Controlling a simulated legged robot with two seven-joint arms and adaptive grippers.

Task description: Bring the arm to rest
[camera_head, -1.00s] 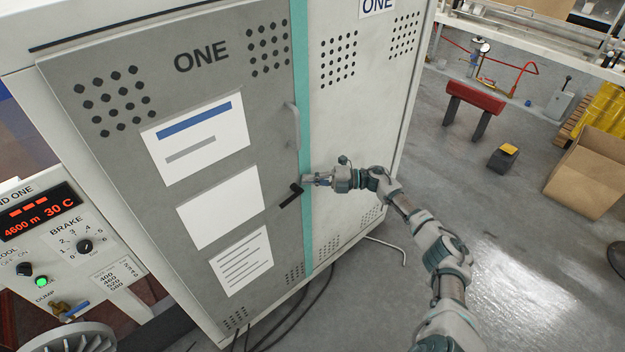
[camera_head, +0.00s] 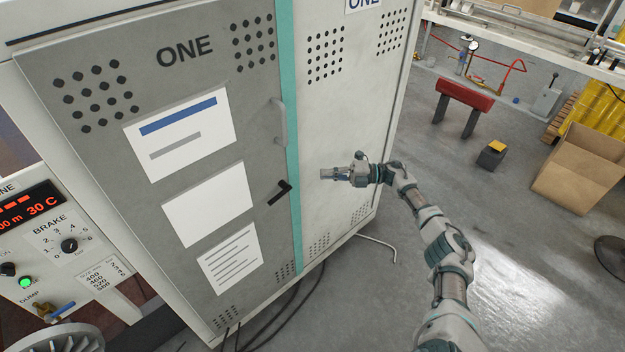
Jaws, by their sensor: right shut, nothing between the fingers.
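My right arm (camera_head: 437,240) reaches in from the lower right of the head view. Its gripper (camera_head: 323,173) points left, in front of the cabinet's white panel, just right of the teal strip. It is shut and empty. It is apart from the black latch handle (camera_head: 279,193) on the grey cabinet door (camera_head: 110,160), which lies to its left. The grey door appears closed. My left gripper is not in view.
A control panel (camera_head: 50,245) with a red display and a brake knob is at the left. Cables and a bent rod (camera_head: 377,246) lie by the cabinet's base.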

